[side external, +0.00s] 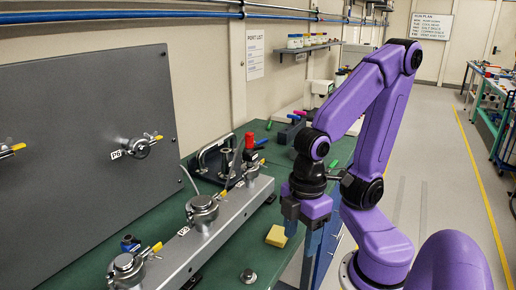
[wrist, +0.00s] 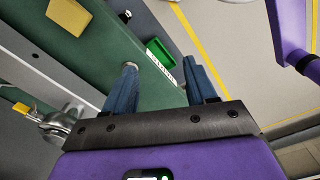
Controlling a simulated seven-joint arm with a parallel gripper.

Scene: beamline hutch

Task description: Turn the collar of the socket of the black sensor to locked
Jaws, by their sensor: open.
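A grey metal rail (side external: 222,222) on the green bench carries several round metal sockets with yellow-tipped levers. The far socket (side external: 251,172) has an upright part with a red top and a dark body (side external: 249,148); I cannot tell whether this is the black sensor. The middle socket (side external: 202,208) and the near socket (side external: 127,268) look capped. Collar positions are too small to read. My gripper (side external: 302,238) points down right of the rail, apart from the sockets. In the wrist view my gripper (wrist: 162,82) is open and empty, with a metal socket and yellow lever (wrist: 55,120) to its left.
A yellow block (side external: 276,236) lies on the green bench (side external: 225,265) beside my gripper. A small round metal piece (side external: 248,276) sits near the front. A grey panel (side external: 85,150) with clamps stands left. A green bin (wrist: 160,52) shows beyond the bench edge.

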